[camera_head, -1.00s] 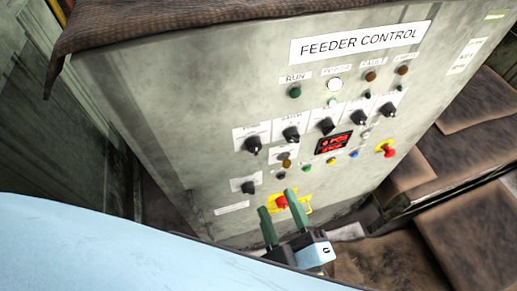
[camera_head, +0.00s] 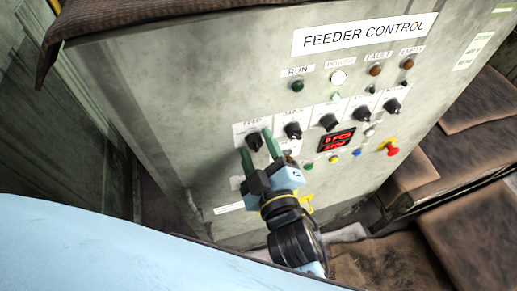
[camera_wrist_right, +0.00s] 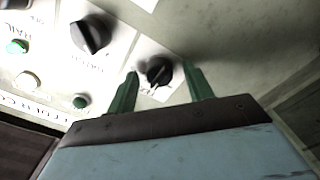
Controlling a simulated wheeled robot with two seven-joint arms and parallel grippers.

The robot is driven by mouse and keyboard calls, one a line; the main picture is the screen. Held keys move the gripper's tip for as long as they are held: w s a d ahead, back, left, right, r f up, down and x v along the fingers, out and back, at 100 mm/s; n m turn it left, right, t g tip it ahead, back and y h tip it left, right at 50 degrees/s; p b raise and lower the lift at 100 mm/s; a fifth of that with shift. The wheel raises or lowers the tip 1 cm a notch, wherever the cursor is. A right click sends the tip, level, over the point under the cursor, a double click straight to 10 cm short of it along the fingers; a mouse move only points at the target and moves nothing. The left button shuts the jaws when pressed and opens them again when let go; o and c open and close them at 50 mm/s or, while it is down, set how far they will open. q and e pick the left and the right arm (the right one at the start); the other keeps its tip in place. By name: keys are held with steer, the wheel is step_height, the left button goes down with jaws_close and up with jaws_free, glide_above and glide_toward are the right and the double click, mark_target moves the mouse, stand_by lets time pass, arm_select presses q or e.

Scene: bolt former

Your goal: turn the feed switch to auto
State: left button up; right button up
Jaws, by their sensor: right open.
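The feed switch (camera_head: 254,141) is a black rotary knob on a white label plate, leftmost in the upper knob row of the grey feeder control panel. It also shows in the right wrist view (camera_wrist_right: 160,70), upside down there, with a light pointer mark; its exact setting is too small to read. My right gripper (camera_head: 256,142) is open, its green fingers on either side of this knob. In the right wrist view the knob lies between and slightly beyond the fingertips (camera_wrist_right: 163,82); contact cannot be told. My left gripper is not in view.
Other black knobs (camera_head: 292,130) stand close to the right of the feed switch. A red display (camera_head: 336,141), small buttons and a red mushroom button (camera_head: 391,149) are further right. Lamps (camera_head: 338,78) sit above. The panel left of the switch is bare.

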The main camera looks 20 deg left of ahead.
steer(key=shift+c, duration=0.2)
steer(key=c, duration=0.9)
steer(key=shift+c, duration=0.2)
steer(key=shift+m, duration=0.3)
steer(key=m+p, duration=0.3)
steer(key=m, duration=0.1)
steer(key=shift+r, duration=0.1)
steer(key=shift+m+p, duration=1.15)
steer(key=shift+m, duration=0.95)
